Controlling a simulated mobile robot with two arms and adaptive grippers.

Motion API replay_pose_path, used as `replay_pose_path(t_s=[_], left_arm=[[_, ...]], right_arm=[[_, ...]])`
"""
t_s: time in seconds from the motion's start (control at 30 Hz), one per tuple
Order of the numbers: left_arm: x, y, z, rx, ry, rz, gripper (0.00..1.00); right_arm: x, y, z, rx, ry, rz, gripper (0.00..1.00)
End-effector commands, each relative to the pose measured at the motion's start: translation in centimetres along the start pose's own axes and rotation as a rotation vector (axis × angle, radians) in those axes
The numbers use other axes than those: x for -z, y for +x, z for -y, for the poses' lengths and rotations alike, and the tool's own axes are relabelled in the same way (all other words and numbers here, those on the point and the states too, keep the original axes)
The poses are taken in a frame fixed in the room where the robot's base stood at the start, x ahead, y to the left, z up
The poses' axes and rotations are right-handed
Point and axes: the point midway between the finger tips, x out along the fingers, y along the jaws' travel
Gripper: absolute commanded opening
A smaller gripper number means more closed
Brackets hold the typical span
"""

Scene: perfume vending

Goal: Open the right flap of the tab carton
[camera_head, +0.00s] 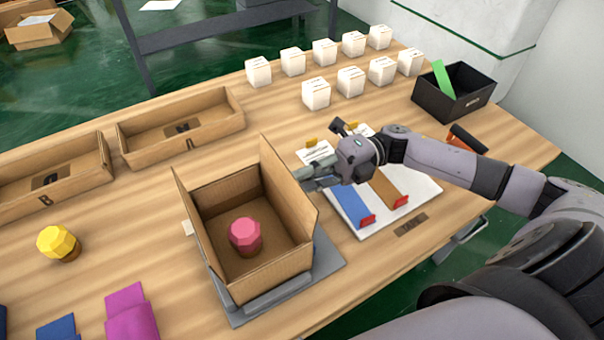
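The open cardboard carton (236,280) stands on a grey plate on the table, with a pink faceted bottle (245,234) inside. Its right flap (289,196) stands up along the right side, rising to a high far corner. A lower flap edge shows on the left. My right gripper (304,178) is just outside the right flap, its fingers pointing left toward it. I cannot tell whether they touch it or how far apart they are. My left gripper is not in view.
A white board (398,222) with blue and brown strips lies under my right wrist. Several white boxes (316,93) and a black bin (452,97) stand behind. Cardboard trays (180,125) and a yellow bottle (58,243) are left; bare table lies between.

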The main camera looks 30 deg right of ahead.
Motion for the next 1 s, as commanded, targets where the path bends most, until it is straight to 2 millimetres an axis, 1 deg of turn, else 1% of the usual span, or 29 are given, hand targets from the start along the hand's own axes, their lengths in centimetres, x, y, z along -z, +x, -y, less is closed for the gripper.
replay_pose_path(t_s=[0.03,0.17,0.43,0.57,0.67,0.9,1.0], left_arm=[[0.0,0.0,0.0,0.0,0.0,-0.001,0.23],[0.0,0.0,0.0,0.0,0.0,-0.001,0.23],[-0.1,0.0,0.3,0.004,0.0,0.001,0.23],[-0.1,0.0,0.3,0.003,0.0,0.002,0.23],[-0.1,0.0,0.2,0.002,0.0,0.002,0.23],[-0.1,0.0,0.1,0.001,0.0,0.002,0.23],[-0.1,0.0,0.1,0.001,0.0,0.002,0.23]], right_arm=[[0.0,0.0,0.0,-0.001,0.0,0.0,0.15],[0.0,0.0,-0.1,-0.001,-0.001,0.0,0.23],[-0.1,0.0,-0.1,-0.001,-0.001,0.001,0.23],[-0.1,-0.8,-0.1,0.0,0.0,0.001,0.23],[-0.1,-2.4,-0.1,0.001,0.0,0.004,0.23],[-0.1,-7.6,0.0,0.001,0.0,0.005,0.23],[-0.1,-9.4,0.0,0.0,0.0,0.004,0.23]])
